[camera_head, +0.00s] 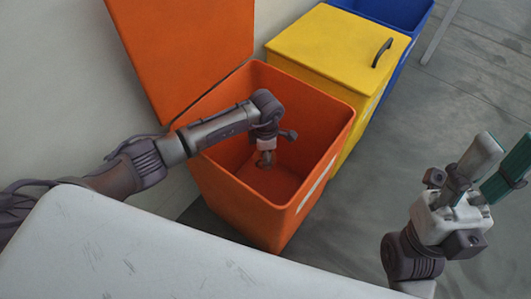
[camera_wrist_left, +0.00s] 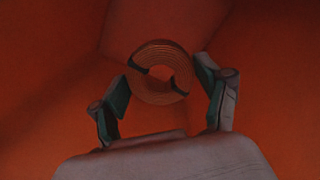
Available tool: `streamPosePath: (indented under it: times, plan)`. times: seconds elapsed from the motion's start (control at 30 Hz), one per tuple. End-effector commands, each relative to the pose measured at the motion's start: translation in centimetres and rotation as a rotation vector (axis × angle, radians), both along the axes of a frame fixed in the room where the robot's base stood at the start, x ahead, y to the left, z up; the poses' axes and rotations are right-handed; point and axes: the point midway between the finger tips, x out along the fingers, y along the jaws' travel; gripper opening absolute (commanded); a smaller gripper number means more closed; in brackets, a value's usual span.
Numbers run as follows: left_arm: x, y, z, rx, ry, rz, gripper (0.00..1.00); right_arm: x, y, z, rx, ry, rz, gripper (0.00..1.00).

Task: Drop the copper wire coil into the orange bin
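The orange bin (camera_head: 223,203) stands with its lid raised against the wall. My left arm reaches over its rim, and my left gripper (camera_head: 265,157) points down inside it. In the left wrist view the copper wire coil (camera_wrist_left: 150,52), a ring with dark bands, shows beyond the fingertips of my left gripper (camera_wrist_left: 165,85). The fingers are spread, with a gap between the coil and the right finger. I cannot tell whether the coil rests on the bin floor. My right gripper (camera_head: 494,168) is open and empty at the right.
A yellow bin (camera_head: 335,45) with a closed lid and black handle stands beside the orange bin. A blue bin (camera_head: 405,14) is behind it. A white surface (camera_head: 130,255) fills the near left. Grey floor (camera_head: 460,85) is clear at the right.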

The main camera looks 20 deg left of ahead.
Motion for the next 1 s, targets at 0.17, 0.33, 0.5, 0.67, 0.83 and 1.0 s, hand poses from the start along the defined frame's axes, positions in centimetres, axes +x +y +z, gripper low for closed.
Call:
streamPosePath:
  times: [0.17,0.33,0.5,0.67,0.83,1.0]
  plan:
    - [0.0,0.0,0.0,-0.001,0.000,0.000,1.00,0.0,0.0,0.0,0.000,0.001,0.000,0.40]
    - [0.0,0.0,0.0,0.000,0.000,0.000,1.00,0.0,0.0,0.0,0.000,0.001,0.000,0.40]
    - [0.0,0.0,0.3,0.000,0.000,0.000,1.00,0.0,0.0,0.0,0.000,0.001,-0.001,0.40]
    - [0.1,0.0,2.4,-0.001,-0.004,-0.002,1.00,0.0,0.0,0.0,0.000,0.001,-0.001,0.40]
    - [0.1,0.1,6.1,0.001,-0.005,-0.001,1.00,0.0,0.0,0.0,-0.001,0.001,-0.001,0.40]
    - [0.1,0.0,9.4,0.001,-0.004,-0.001,1.00,0.0,0.0,0.0,-0.001,0.001,-0.001,0.40]
